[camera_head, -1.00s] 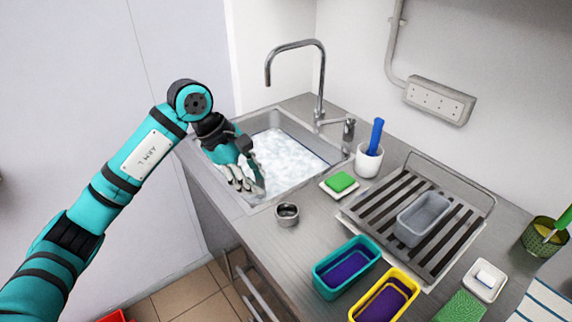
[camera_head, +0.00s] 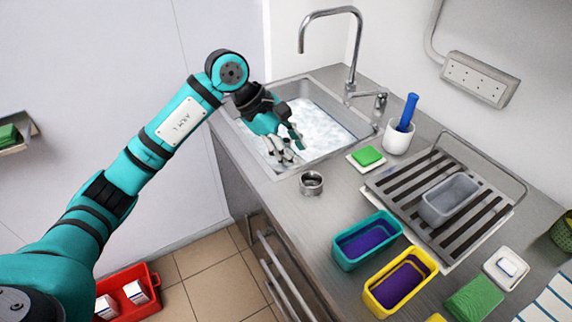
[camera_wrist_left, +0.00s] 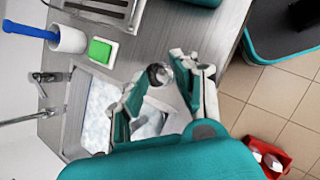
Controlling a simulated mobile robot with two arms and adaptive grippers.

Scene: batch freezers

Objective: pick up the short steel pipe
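The short steel pipe (camera_head: 311,183) is a small grey hollow cylinder standing upright on the steel counter, just in front of the sink's near corner. My left gripper (camera_head: 289,149) is over the near edge of the sink, behind and to the left of the pipe, apart from it in the head view. In the left wrist view the pipe (camera_wrist_left: 160,75) appears beyond and between the spread fingertips. The left gripper is open and holds nothing I can see. My right gripper is in neither view.
The sink (camera_head: 330,155) holds foamy water, with a tall faucet (camera_head: 355,50) behind. A green sponge (camera_head: 367,156), white cup (camera_head: 397,138), drying rack (camera_head: 385,185), teal tub (camera_head: 340,259) and yellow tub (camera_head: 372,302) stand to the right. A red crate (camera_head: 153,278) is on the floor.

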